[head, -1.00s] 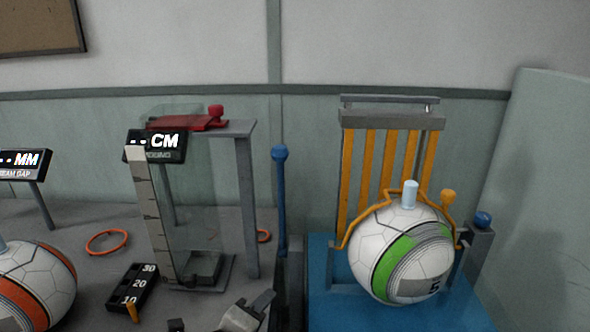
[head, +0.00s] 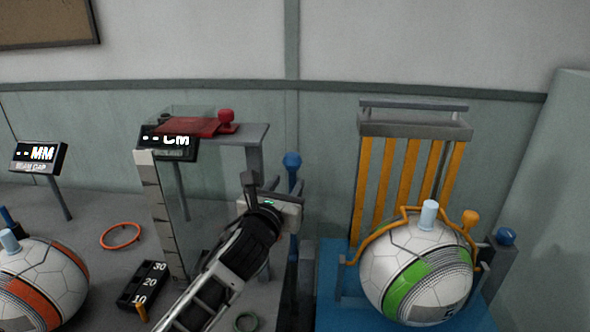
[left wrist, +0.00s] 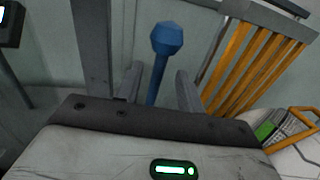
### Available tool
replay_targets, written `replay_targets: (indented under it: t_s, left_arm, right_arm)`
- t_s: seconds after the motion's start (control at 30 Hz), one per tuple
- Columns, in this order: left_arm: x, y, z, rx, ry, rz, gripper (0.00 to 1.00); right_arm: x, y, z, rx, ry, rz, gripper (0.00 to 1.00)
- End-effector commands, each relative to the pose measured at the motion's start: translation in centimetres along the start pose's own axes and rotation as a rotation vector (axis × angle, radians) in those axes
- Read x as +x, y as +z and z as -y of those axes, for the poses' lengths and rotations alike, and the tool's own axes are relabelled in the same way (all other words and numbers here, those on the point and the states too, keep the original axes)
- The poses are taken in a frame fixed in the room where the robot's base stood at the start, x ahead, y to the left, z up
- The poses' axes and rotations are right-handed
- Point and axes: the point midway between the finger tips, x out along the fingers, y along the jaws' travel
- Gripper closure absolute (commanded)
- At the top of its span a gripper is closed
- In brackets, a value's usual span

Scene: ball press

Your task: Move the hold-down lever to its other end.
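A tall blue lever with a ball-shaped knob (head: 292,161) stands upright beside the blue press base, left of the orange-barred frame. It also shows in the left wrist view (left wrist: 166,40), its shaft between the two fingers. My left gripper (head: 274,192) is open at the lever's upper shaft, just below the knob. A gap shows between the shaft and each finger in the left wrist view (left wrist: 159,85). The orange hold-down bail (head: 385,229) lies around a white and green ball (head: 416,272), with an orange knob (head: 469,219) at its right. My right gripper is not in view.
The orange-barred frame (head: 415,123) stands on a blue base (head: 332,262) to the right, with a short blue-knobbed post (head: 505,237). A grey stand with a red slider (head: 205,126) is left of my gripper. A number block (head: 143,285) and an orange ring (head: 120,236) lie further left.

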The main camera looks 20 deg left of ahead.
Motion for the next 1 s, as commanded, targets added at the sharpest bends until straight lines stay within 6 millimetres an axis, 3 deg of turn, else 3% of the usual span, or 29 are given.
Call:
replay_targets:
  t_s: [0.1, 0.3, 0.73, 0.77, 0.9, 1.0]
  left_arm:
    - [2.5, 0.1, 0.0, -0.003, 0.002, 0.0, 0.62]
    - [5.4, 0.1, 0.0, -0.002, 0.001, 0.0, 0.62]
    - [6.4, 0.0, 0.0, -0.001, -0.001, 0.0, 0.62]
    - [6.4, 0.0, 0.0, -0.001, -0.001, 0.0, 0.65]
    - [6.4, 0.0, 0.0, -0.001, -0.001, 0.0, 1.0]
    - [6.4, 0.0, 0.0, -0.001, 0.0, 0.0, 1.0]
  right_arm:
    - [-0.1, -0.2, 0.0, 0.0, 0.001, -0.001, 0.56]
    - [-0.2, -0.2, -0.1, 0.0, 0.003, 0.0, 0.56]
    - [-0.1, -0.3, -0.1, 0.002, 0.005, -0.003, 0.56]
    - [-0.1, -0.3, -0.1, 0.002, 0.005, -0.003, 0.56]
    - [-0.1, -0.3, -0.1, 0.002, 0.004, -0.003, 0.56]
    - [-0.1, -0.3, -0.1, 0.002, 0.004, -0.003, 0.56]
